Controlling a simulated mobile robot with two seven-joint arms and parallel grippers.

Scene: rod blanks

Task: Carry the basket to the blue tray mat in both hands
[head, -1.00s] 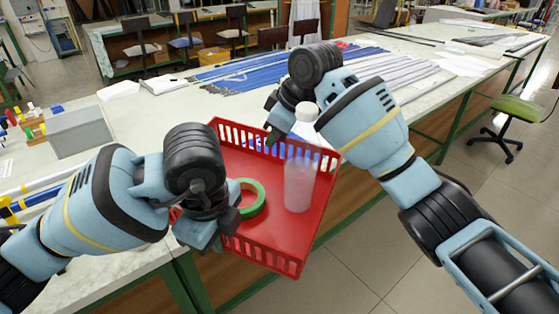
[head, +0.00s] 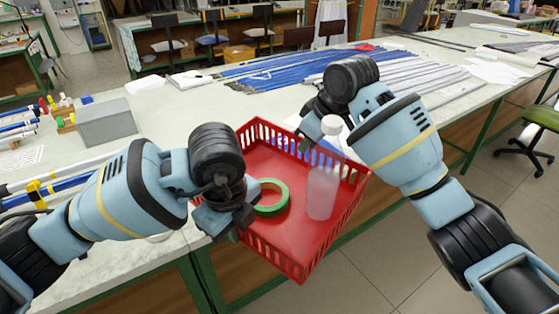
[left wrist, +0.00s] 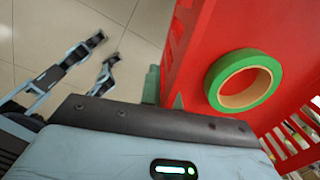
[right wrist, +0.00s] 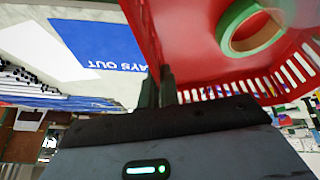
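The red basket (head: 290,235) hangs tilted in the picture across the table's front edge. It holds a green tape roll (head: 271,197) and a clear bottle with a white cap (head: 321,190), standing upright. My left gripper (head: 228,228) is shut on the basket's left wall; its fingers straddle the wall in the left wrist view (left wrist: 163,92). My right gripper (head: 300,130) is at the far wall, and its fingers close on the rim in the right wrist view (right wrist: 158,88). The blue tray mat (right wrist: 95,42), with white lettering, lies on the table beyond the basket, mostly hidden from the head.
Blue and grey rods (head: 310,70) lie across the back of the table. A grey box (head: 106,122) and small coloured items stand at the left. A white sheet (right wrist: 35,50) lies beside the mat. A green chair (head: 540,120) stands on the floor at right.

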